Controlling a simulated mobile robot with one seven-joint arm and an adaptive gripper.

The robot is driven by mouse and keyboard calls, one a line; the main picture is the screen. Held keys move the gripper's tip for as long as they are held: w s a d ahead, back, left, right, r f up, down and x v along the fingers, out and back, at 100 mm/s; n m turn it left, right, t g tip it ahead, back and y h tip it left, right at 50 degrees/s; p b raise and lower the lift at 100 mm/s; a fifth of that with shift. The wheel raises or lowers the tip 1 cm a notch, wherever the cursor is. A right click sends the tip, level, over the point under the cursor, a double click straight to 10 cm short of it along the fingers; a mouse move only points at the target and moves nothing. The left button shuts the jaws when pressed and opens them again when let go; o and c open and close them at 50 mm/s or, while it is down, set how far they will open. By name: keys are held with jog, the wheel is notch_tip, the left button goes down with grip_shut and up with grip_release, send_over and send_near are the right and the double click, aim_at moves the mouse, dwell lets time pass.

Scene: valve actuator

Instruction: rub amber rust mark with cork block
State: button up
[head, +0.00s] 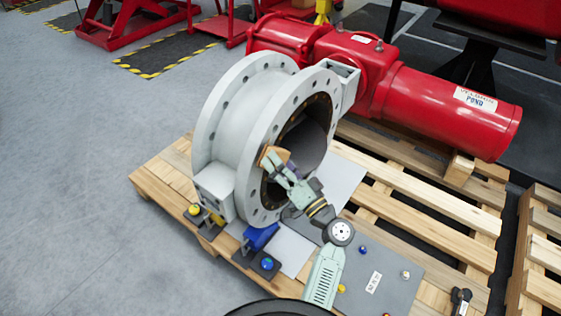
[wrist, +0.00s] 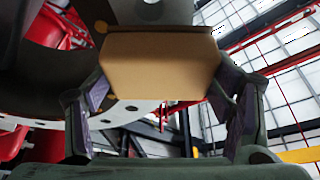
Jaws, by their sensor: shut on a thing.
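The cork block (head: 274,156) is tan and sits between the fingers of my gripper (head: 279,166), which is shut on it. In the wrist view the block (wrist: 160,66) fills the upper middle, with a finger of my gripper (wrist: 165,98) on each side. In the head view the block is at the lower left part of the bore of the grey valve body (head: 235,118), near its front flange. I cannot tell whether the block touches the valve.
A red actuator (head: 440,98) extends right from the valve. The valve stands on a wooden pallet (head: 418,205). Open grey floor (head: 90,190) lies to the left.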

aim_at(285, 152)
jog(key=shift+w+a+b, duration=0.35)
jog(key=shift+w+a, duration=0.2)
jog(key=shift+a, duration=0.2)
dwell(0.3)
jog(key=shift+w+d+r, duration=0.45)
jog(key=shift+w+r, duration=0.1)
jog(key=shift+r, duration=0.15)
jog(key=shift+w+d+r, duration=0.4)
jog(key=shift+w+r, duration=0.1)
jog(key=shift+r, duration=0.15)
jog(key=shift+w+d+r, duration=0.35)
jog(key=shift+w+r, duration=0.2)
jog(key=shift+r, duration=0.1)
jog(key=shift+w+d+r, duration=0.3)
jog(key=shift+w+r, duration=0.2)
jog(key=shift+r, duration=0.1)
jog(key=shift+a+f+b, duration=0.1)
jog(key=shift+b, duration=0.35)
